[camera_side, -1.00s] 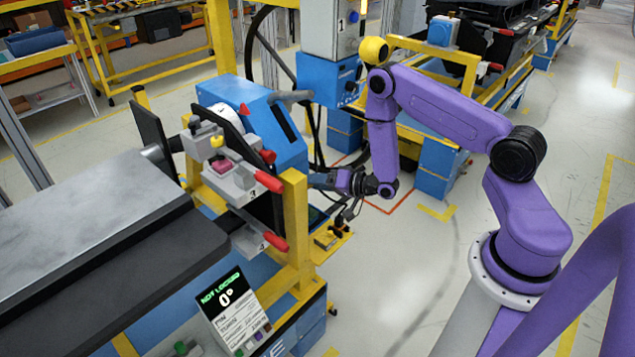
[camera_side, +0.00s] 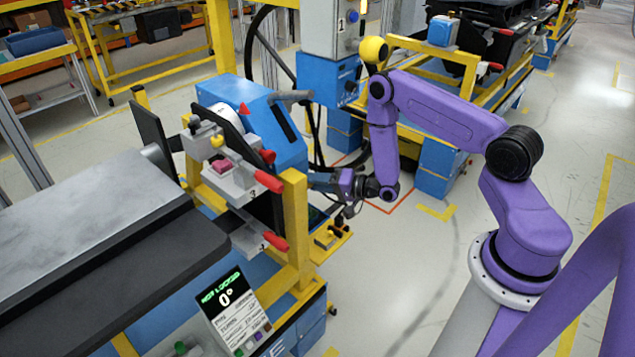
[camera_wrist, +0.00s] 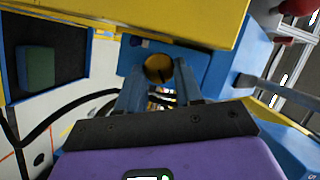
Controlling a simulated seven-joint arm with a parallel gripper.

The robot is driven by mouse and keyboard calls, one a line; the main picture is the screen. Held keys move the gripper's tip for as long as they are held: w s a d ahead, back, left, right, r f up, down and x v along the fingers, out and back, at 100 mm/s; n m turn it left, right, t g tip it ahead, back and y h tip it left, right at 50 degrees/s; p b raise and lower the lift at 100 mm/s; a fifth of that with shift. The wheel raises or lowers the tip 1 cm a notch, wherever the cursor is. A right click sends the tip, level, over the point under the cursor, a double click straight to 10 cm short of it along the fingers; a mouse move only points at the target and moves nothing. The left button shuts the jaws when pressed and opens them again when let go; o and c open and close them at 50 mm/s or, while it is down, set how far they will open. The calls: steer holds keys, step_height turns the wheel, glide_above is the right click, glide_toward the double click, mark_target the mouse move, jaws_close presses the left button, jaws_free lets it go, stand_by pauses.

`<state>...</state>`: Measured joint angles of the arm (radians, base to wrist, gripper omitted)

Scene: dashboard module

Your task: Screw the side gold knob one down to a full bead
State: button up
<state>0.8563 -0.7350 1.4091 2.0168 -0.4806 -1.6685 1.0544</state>
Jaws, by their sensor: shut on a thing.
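In the wrist view, the round gold knob (camera_wrist: 158,67) sits on a blue face, between the two finger ends of my gripper (camera_wrist: 159,79). The fingers are shut on the knob from its left and right sides. The knob's shaft and the contact at its lower edge are partly hidden. In the side view, my gripper (camera_side: 314,181) reaches left, level, to the side of the blue and yellow fixture behind the yellow post (camera_side: 295,225). The knob is hidden there.
Red-handled clamps (camera_side: 262,182) stand left of the yellow post. A grey lever (camera_side: 292,96) juts from the blue housing (camera_side: 262,125) above my gripper. Black cables hang behind my wrist. The floor to the right is open.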

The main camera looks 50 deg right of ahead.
steer(key=shift+f+m+t+y, duration=0.15)
steer(key=shift+m+t+y, duration=0.2)
steer(key=shift+m, duration=0.85)
steer(key=o, duration=0.8)
steer(key=shift+c, duration=0.2)
steer(key=v, duration=1.7)
steer(key=shift+s, duration=0.2)
steer(key=shift+d+f, duration=0.1)
steer(key=shift+d, duration=0.05)
